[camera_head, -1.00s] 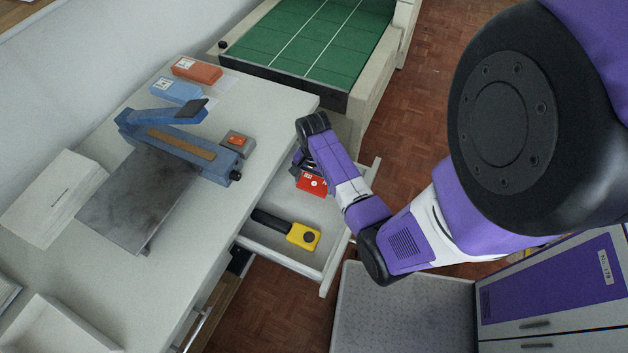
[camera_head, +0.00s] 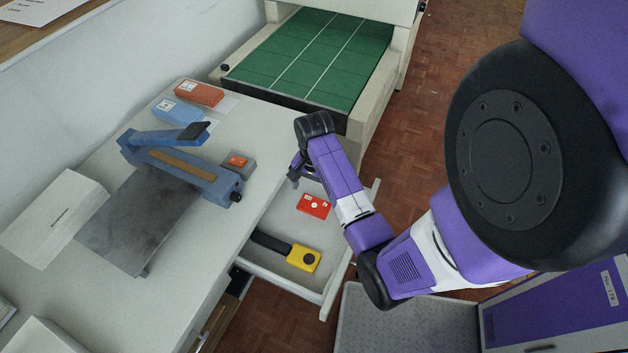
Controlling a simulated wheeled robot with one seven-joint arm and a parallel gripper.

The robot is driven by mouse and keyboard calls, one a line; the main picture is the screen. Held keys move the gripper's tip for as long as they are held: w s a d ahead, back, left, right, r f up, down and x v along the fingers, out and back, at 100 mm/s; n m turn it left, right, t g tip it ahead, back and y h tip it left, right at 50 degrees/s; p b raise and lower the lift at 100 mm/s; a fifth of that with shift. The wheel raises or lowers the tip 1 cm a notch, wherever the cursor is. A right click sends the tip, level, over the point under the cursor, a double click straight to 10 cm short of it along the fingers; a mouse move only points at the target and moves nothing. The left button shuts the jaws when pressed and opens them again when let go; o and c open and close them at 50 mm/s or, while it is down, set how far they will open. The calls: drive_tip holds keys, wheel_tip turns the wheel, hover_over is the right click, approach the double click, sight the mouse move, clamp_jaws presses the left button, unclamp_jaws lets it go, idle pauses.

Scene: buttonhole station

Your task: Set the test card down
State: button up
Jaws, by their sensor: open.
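The red test card (camera_head: 313,206) lies flat in the open drawer (camera_head: 290,276), near its back part. It has small white markings. My gripper (camera_head: 294,183) is just up and left of the card, apart from it, with open, empty jaws at the drawer's far left side. Part of the gripper is hidden behind my own wrist.
A yellow tool with a black handle (camera_head: 303,257) lies in the same drawer, nearer the front. On the table stand a blue press (camera_head: 180,165) with a dark plate, a red-button box (camera_head: 238,162), and blue and orange boxes (camera_head: 199,92). A green conveyor (camera_head: 315,58) is beyond.

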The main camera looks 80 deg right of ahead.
drive_tip(key=shift+r, duration=2.3)
